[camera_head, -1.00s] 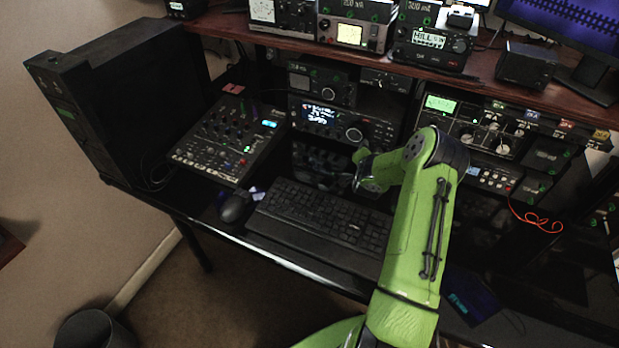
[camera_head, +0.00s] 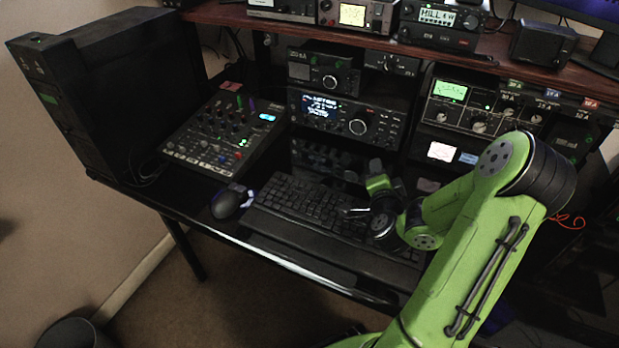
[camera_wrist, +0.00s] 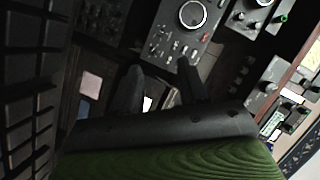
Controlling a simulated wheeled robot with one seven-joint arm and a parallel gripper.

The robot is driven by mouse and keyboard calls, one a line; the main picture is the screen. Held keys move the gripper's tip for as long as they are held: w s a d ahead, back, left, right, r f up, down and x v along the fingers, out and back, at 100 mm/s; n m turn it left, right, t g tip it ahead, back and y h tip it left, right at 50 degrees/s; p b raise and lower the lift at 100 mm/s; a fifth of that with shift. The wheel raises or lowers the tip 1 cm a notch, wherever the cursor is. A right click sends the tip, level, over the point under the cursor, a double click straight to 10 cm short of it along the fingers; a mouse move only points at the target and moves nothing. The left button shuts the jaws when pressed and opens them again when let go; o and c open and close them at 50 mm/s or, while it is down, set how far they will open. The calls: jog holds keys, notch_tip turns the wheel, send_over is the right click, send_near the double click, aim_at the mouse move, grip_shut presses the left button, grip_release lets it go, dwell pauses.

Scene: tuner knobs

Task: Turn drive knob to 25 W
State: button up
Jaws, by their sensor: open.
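I cannot read which knob is the drive knob. Candidate knobs sit on the meter unit (camera_head: 465,110) with a green-lit meter, on the right of the shelf. The radio (camera_head: 345,118) with a lit display and a large dial (camera_head: 358,127) stands left of it. In the wrist view a large round dial (camera_wrist: 192,13) shows at the top, beyond my fingertips. My gripper (camera_wrist: 160,82) has two dark fingers apart with nothing between them. In the head view my gripper (camera_head: 354,211) is over the keyboard, apart from the knobs.
The keyboard (camera_head: 310,200) and mouse (camera_head: 228,203) lie on the black desk. A mixer (camera_head: 225,135) stands at left beside a black computer tower (camera_head: 100,85). A red-brown shelf (camera_head: 440,55) overhangs the front panels. A red cable (camera_head: 568,221) hangs at right.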

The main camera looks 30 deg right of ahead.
jog(key=a+r+n+g+y+p, duration=0.1)
jog(key=a+r+n+y+p, duration=0.1)
jog(key=a, duration=0.4)
jog(key=a+r+n+g+y+p, duration=0.1)
jog(key=a+r+n+y+p, duration=0.1)
jog(key=a+n, duration=0.4)
jog(key=a+r+n+y+p, duration=0.2)
jog(key=a+r+n+y, duration=0.1)
jog(key=a+r+n, duration=0.2)
jog(key=shift+w+a+r+g, duration=0.15)
jog(key=shift+a+r+g, duration=0.2)
jog(key=shift+a, duration=0.8)
